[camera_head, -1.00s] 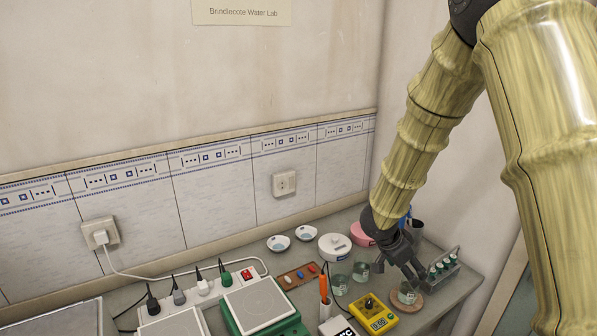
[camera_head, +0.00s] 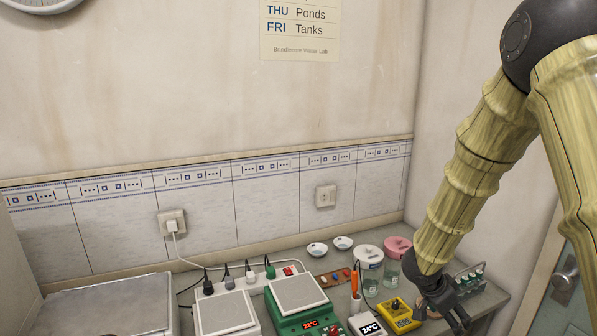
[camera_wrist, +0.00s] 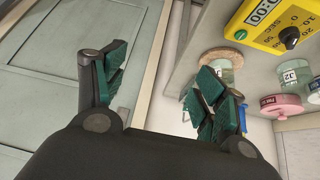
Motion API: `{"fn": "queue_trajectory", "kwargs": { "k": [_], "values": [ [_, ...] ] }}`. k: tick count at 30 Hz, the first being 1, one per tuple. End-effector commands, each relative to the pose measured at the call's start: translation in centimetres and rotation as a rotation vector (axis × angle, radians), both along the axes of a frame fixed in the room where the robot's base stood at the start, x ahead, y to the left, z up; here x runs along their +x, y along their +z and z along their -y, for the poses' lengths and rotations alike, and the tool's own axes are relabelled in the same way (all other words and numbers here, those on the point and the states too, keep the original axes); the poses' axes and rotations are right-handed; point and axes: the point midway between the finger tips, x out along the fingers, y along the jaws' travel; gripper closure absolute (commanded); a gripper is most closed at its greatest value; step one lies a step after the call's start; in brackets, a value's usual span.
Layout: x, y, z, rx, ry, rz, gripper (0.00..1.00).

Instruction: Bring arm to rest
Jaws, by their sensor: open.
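My gripper (camera_head: 445,312) hangs at the right end of the bench in the head view, in front of a small rack of green-capped vials (camera_head: 470,277). In the wrist view my gripper (camera_wrist: 160,88) has its two green-padded fingers spread wide with nothing between them. A glass beaker (camera_wrist: 222,72) on a round cork mat (camera_wrist: 222,53) shows beyond the right finger, apart from the other glassware. In the head view my gripper hides most of that spot. My arm reaches down from the upper right.
A green hotplate (camera_head: 300,318) stands further left. In the wrist view, a greenish door (camera_wrist: 45,70) fills the left.

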Motion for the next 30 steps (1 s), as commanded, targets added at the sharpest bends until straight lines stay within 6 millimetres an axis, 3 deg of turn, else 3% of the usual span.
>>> {"fn": "queue_trajectory", "kwargs": {
  "k": [11, 16, 23, 30],
  "values": [
    [-3.1, -5.4, 0.9, -0.062, 0.125, -0.085, 0.29],
    [-5.2, -9.3, 0.4, -0.092, 0.242, -0.144, 0.29],
    [-10.0, -16.5, -1.3, -0.1, 0.474, -0.244, 0.29],
    [-16.5, -23.4, -4.6, -0.03, 0.723, -0.333, 0.29]
  ]
}}
